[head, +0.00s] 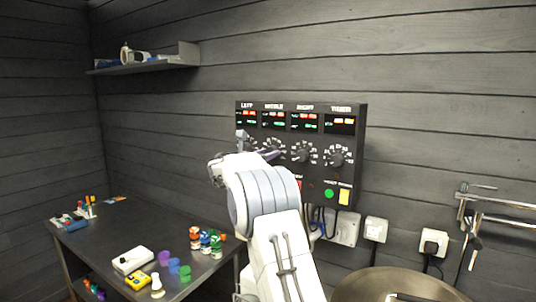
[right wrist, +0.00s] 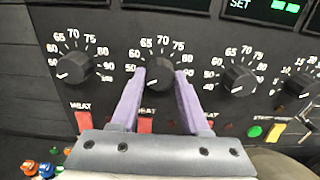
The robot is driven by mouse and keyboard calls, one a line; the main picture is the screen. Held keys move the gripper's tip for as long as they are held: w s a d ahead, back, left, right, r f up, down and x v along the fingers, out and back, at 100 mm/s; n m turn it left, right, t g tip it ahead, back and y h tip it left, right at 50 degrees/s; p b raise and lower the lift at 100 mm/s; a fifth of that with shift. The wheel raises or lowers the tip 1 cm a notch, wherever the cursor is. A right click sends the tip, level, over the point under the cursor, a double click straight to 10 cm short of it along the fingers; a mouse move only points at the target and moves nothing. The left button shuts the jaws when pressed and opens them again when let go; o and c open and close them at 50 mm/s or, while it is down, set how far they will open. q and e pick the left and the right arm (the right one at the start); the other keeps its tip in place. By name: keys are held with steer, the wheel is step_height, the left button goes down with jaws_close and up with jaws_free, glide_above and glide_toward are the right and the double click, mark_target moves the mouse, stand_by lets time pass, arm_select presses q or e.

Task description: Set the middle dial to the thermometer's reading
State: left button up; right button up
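The dark control panel (head: 318,180) on the wall has sections labelled left, middle, right and timer. In the right wrist view the black middle dial (right wrist: 160,70) sits between the two purple fingers of my right gripper (right wrist: 161,76). Its white mark points to the lower left, near the low end of its scale. The fingers are apart, one on each side of the knob; I cannot tell if they touch it. I cannot make out a thermometer reading. My left gripper is out of view.
The left dial (right wrist: 76,68) and right dial (right wrist: 240,78) flank the fingers closely. Red heat switches (right wrist: 145,125) sit below. A green button (head: 329,194) and yellow switch (head: 344,196) are lower right. A dark table (head: 110,235) holds several small items.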

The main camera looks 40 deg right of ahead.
jaws_close()
steer(key=shift+f+m+b, duration=0.15)
steer(key=shift+m+b, duration=7.65)
steer(key=shift+m, duration=7)
steer(key=o, duration=1)
jaws_free()
